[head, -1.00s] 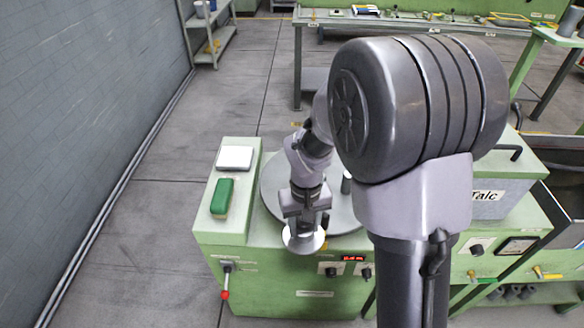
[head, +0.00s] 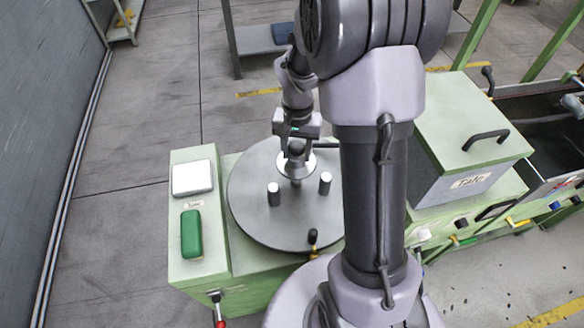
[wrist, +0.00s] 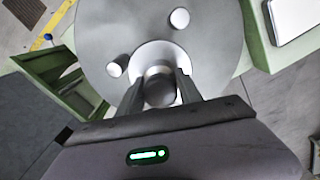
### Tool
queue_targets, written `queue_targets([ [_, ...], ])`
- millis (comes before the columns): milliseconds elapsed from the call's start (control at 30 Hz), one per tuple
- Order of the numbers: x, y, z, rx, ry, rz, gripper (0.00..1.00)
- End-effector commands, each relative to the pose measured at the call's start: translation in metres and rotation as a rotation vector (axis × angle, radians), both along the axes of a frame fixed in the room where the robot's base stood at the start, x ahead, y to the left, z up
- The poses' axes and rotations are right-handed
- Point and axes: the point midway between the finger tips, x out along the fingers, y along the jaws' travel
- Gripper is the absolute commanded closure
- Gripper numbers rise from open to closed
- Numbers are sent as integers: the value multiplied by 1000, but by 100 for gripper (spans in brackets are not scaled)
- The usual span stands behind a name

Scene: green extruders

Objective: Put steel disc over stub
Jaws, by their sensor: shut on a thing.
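The shiny steel disc (head: 309,165) hangs under my gripper (head: 295,153), over the back part of the round grey plate (head: 247,220). In the wrist view, the two fingers of my gripper (wrist: 158,84) are shut on the grey hub in the middle of the steel disc (wrist: 139,56). Two upright grey stubs with pale tops stand on the plate, a left one (head: 274,195) and a right one (head: 325,184). What lies under the disc is hidden.
A white pad (head: 192,178) and a green block (head: 191,234) lie on the green bench left of the plate. A small dark knob with a brass base (head: 312,239) stands at the plate's front edge. The Talc box (head: 470,140) stands to the right.

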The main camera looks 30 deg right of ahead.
Motion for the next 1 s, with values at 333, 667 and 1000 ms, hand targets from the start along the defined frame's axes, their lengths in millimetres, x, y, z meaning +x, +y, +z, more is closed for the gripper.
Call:
queue_targets([
  [333, -1, 0, -69, 1, 3, 0, 100],
  [667, -1, 0, -95, 1, 1, 1, 100],
  [1000, -1, 0, -98, 0, 2, 1, 36],
])
